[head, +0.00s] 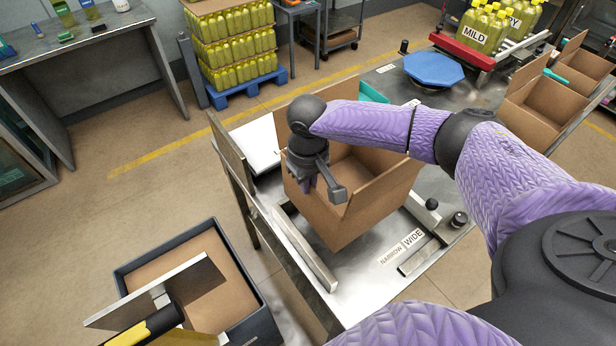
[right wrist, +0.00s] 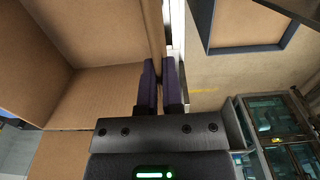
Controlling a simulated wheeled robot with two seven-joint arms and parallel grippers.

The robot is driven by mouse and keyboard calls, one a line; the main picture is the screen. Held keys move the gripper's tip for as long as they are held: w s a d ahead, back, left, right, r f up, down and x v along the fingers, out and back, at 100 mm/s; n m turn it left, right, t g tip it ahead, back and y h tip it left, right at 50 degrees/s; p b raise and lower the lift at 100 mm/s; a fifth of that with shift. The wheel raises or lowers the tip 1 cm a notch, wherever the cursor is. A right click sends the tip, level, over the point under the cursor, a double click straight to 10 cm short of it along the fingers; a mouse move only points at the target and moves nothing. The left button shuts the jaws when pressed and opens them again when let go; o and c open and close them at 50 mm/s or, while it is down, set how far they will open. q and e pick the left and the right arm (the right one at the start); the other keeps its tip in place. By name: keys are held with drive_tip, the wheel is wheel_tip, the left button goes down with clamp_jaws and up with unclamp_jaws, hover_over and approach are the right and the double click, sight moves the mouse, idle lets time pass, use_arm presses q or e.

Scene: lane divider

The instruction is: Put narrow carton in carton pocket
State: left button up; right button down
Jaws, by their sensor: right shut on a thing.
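An open brown carton (head: 375,205) is at the near end of the metal bench, above the rails by the NARROW | WIDE label (head: 402,247). My right gripper (head: 320,188) is shut on the carton's near-left upper wall. In the right wrist view the two purple fingers (right wrist: 161,80) pinch the wall's edge, with the carton's inside (right wrist: 95,95) to the left. I cannot tell whether the carton's bottom touches the bench. A metal rail (head: 305,248) lies left of the carton and a short stop (head: 425,250) lies right; the space between them is partly hidden. My left gripper is out of view.
A dark bin (head: 258,300) with a brown bottom stands at lower left, with a yellow-handled flat tool (head: 150,325) over its near side. A blue octagonal plate (head: 434,69), bottles on a red-edged holder (head: 462,50) and other open cartons (head: 545,105) are farther along the bench.

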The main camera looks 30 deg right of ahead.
sight(309, 220)
wheel_tip(309, 220, down, 10)
drive_tip(key=b, duration=0.6)
drive_tip(key=shift+f, duration=0.25)
drive_tip(key=shift+f+b, duration=0.4)
drive_tip(key=shift+f, duration=0.2)
drive_tip(key=shift+f+b, duration=0.3)
drive_tip(key=shift+f, duration=0.2)
drive_tip(key=c, duration=0.7)
unclamp_jaws()
